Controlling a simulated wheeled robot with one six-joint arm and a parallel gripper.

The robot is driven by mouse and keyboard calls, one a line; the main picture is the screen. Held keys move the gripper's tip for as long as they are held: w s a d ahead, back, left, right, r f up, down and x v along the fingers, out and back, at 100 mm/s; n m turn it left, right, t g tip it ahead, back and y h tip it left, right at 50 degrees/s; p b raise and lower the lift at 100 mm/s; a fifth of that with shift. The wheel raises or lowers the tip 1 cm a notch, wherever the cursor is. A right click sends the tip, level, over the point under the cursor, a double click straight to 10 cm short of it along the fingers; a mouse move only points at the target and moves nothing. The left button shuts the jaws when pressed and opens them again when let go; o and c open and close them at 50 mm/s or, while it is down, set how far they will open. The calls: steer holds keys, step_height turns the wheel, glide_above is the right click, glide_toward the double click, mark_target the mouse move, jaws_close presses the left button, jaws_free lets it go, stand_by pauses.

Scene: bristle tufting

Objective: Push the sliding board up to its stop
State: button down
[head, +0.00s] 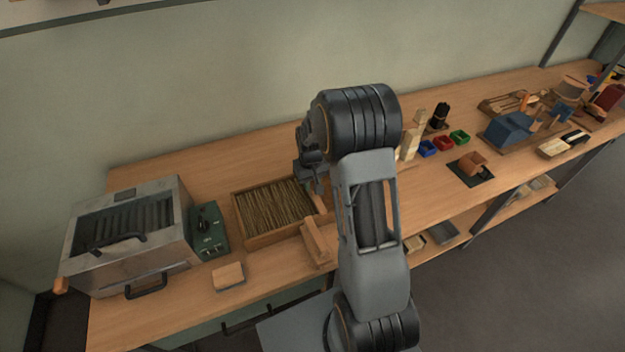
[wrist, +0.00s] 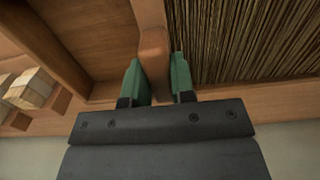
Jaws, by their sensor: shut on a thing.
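The sliding board (wrist: 152,42) is a wooden divider standing across a wooden tray (head: 263,240). My gripper (wrist: 156,82) has its green fingertips on both sides of the board's rounded end and is shut on it. In the wrist view, brown bristles (wrist: 255,40) lie packed right beside the board on the right. An empty wooden compartment (wrist: 95,38) lies on its left. In the head view the bristles (head: 275,205) fill most of the tray. My gripper (head: 314,178) is over the tray's right end, where my arm hides most of the board.
A wooden block (head: 316,243) stands at the tray's front right. A green control box (head: 207,230) and a metal oven-like machine (head: 130,235) are to the left. A small wooden block (head: 228,276) lies in front. Coloured bins (head: 443,143) stand to the right.

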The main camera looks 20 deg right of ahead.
steer(key=shift+w+a, duration=0.1)
steer(key=shift+a, duration=0.3)
steer(key=c, duration=1.2)
jaws_free()
steer(key=shift+a, duration=0.25)
steer(key=shift+o, duration=1.2)
steer(key=shift+d, duration=0.1)
step_height(320, 180, up, 14)
steer(key=shift+b, duration=0.4)
steer(key=shift+f, duration=0.1)
